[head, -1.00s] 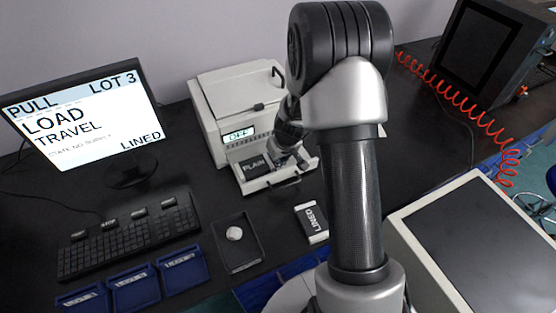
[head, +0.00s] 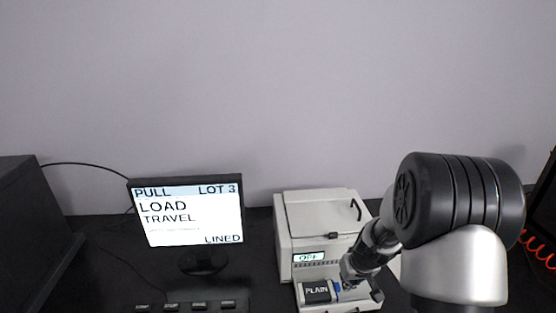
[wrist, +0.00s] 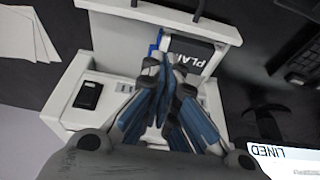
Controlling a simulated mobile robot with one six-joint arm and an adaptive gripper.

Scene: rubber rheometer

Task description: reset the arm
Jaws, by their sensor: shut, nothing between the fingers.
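My gripper (wrist: 165,72) is shut and empty in the wrist view, its blue-padded fingers together over the open front tray of the white machine. In the head view my gripper (head: 350,276) is small and low, at the machine's front, partly hidden by my arm. The white machine (head: 320,215) stands on the black bench with its lid closed, and its small display reads OFF. A dark block labelled PLAIN (head: 317,291) lies in the tray. It also shows in the wrist view (wrist: 200,50), close beyond my fingertips; I cannot tell whether they touch it.
A monitor (head: 188,215) left of the machine reads PULL, LOT 3, LOAD, TRAVEL, LINED. A dark box (head: 25,225) stands at far left. Red coiled hose (head: 540,250) hangs at far right. White sheets (wrist: 25,35) lie beside the machine. The wall above is bare.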

